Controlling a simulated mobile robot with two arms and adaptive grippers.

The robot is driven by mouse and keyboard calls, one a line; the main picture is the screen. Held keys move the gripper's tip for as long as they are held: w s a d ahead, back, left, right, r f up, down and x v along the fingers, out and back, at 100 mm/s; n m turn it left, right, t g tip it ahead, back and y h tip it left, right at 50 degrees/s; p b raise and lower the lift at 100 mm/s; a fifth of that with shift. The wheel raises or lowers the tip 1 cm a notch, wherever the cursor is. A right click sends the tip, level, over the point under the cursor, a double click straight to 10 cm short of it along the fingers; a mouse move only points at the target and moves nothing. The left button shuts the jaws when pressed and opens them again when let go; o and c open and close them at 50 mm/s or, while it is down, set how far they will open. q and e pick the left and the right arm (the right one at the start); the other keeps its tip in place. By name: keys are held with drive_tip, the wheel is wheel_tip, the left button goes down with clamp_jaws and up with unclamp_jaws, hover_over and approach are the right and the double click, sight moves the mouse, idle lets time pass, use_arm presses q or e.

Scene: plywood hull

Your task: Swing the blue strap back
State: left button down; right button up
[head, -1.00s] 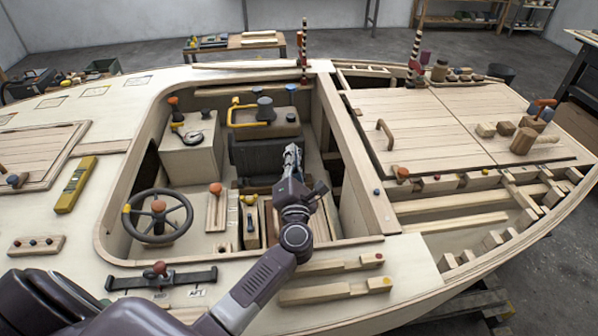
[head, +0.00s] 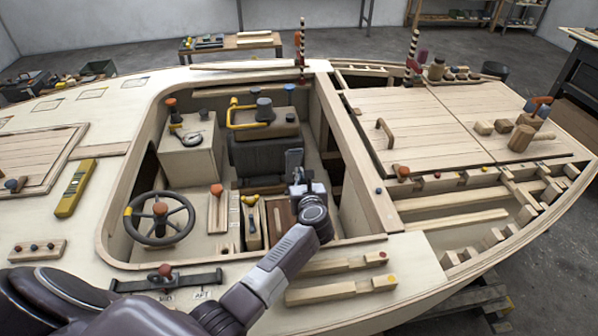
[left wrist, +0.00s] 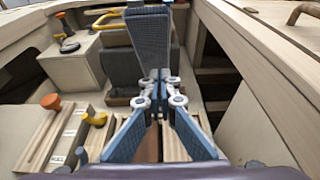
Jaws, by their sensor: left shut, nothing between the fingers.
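I cannot pick out a blue strap with certainty in either view. My left gripper (head: 293,158) is over the cockpit opening, in front of the dark seat (head: 255,156). It is shut with nothing held, and its blue-grey fingers fill the middle of the left wrist view (left wrist: 150,40). They hide part of the seat and floor behind them. A yellow-knobbed block (head: 250,222) stands in the cockpit left of the gripper, beside a brown panel (head: 279,218). My right gripper is in neither view.
The steering wheel (head: 158,218) and an orange-knobbed board (head: 217,212) are left of the gripper. The cockpit's wooden right wall (head: 345,150) is close on its right. A yellow handle (head: 232,113) is behind the seat. The slatted hatch deck (head: 420,130) lies farther right.

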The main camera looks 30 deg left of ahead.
use_arm(q)
drive_tip(key=shift+x, duration=0.95)
drive_tip(key=shift+w, duration=0.1)
